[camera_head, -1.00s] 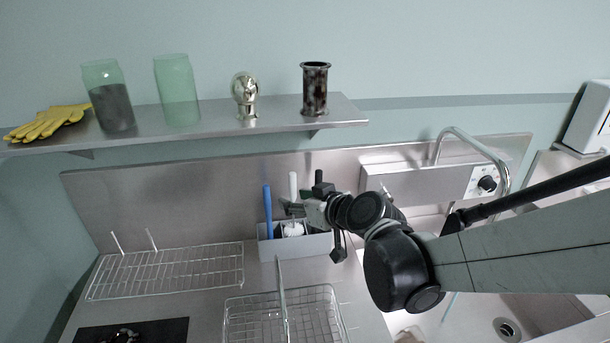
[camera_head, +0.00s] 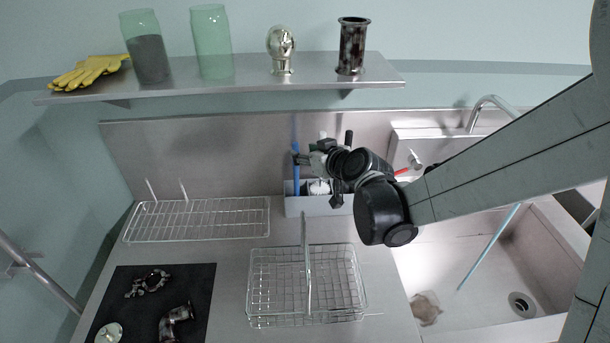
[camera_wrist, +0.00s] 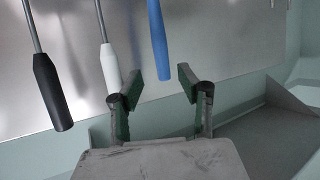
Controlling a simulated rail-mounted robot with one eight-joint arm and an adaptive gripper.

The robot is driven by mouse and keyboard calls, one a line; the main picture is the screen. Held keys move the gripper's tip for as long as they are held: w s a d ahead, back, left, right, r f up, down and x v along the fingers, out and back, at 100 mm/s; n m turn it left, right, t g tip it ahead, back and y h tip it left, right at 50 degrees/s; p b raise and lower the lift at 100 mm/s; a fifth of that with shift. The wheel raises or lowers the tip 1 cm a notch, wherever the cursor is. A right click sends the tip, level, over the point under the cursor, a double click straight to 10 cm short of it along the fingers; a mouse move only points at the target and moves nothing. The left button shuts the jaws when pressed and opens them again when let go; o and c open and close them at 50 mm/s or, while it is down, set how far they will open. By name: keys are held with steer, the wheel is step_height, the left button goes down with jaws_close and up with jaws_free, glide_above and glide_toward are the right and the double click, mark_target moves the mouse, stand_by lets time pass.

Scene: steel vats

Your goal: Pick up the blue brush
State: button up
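The blue brush (camera_head: 295,136) stands with its handle up in a grey holder (camera_head: 312,207) against the steel backsplash. In the wrist view its blue handle (camera_wrist: 158,40) hangs from the top of the picture, its end between the two fingertips. My gripper (camera_head: 305,159) is beside the handle in the head view. In the wrist view my gripper (camera_wrist: 161,73) is open, with a gap on each side of the handle. I see no contact. The brush's lower end is hidden in the holder.
A white handle (camera_wrist: 110,68) and a black handle (camera_wrist: 51,92) are beside the blue one. A wire basket (camera_head: 305,285) and a wire rack (camera_head: 197,218) are on the counter. A shelf (camera_head: 215,82) with jars is above; a sink (camera_head: 480,265) is right.

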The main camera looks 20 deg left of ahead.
mark_target(297, 150)
steer(key=p+x, duration=0.1)
steer(key=x, duration=0.2)
steer(key=shift+s+a, duration=0.1)
steer(key=shift+a, duration=0.1)
steer(key=shift+x, duration=0.85)
jaws_close()
